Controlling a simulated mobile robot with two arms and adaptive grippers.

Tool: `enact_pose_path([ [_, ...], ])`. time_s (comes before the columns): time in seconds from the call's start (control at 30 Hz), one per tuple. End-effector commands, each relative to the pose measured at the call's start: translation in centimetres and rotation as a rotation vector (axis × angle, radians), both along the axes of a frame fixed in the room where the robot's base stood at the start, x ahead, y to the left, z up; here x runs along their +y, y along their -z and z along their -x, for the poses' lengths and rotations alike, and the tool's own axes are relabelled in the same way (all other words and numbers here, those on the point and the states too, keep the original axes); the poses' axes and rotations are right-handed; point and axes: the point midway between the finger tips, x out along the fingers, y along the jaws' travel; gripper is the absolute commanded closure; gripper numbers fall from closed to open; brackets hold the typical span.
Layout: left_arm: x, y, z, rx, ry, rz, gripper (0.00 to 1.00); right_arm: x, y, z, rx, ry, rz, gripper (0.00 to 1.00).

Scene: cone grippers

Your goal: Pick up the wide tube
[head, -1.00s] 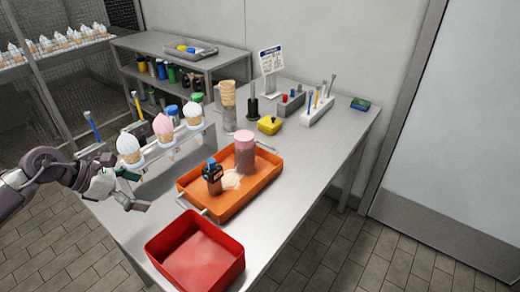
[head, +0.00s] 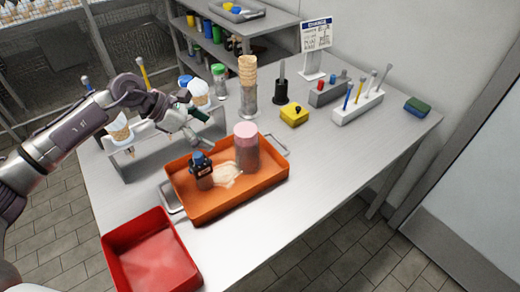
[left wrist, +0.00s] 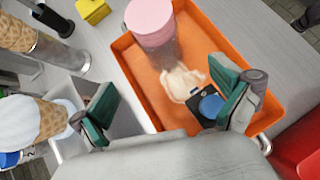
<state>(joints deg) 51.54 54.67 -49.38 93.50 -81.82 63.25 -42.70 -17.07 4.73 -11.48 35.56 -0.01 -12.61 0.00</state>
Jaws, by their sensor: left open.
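The wide tube (head: 246,150) is a clear, greyish cylinder with a pink lid, standing upright in the orange tray (head: 232,203). In the left wrist view the tube (left wrist: 158,38) is at the top middle, beyond my fingers. My left gripper (head: 204,131) is above the table between the cone holder and the tray, to the left of the tube and apart from it. In the left wrist view the gripper (left wrist: 168,106) is open with nothing between its green-padded fingers. My right gripper is not in view.
A dark bottle with a blue cap (head: 201,172) and a pale spill (head: 227,175) are in the tray beside the tube. The cone holder (head: 150,163) is at left, a red bin (head: 150,258) in front. A tall cone dispenser (head: 249,98) stands behind.

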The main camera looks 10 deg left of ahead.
Motion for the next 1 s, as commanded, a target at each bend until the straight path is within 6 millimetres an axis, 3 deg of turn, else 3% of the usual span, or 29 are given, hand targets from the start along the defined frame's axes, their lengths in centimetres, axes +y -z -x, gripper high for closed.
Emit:
enact_pose_path([
  [0.5,-5.2,5.5,-2.1,0.002,0.001,0.001,0.0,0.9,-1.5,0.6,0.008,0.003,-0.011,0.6],
  [0.77,-6.8,6.7,-2.7,0.003,0.001,0.001,0.0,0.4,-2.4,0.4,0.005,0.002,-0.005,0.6],
  [1.0,-9.0,9.1,-3.6,0.002,-0.001,0.001,0.0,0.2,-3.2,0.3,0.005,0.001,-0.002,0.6],
])
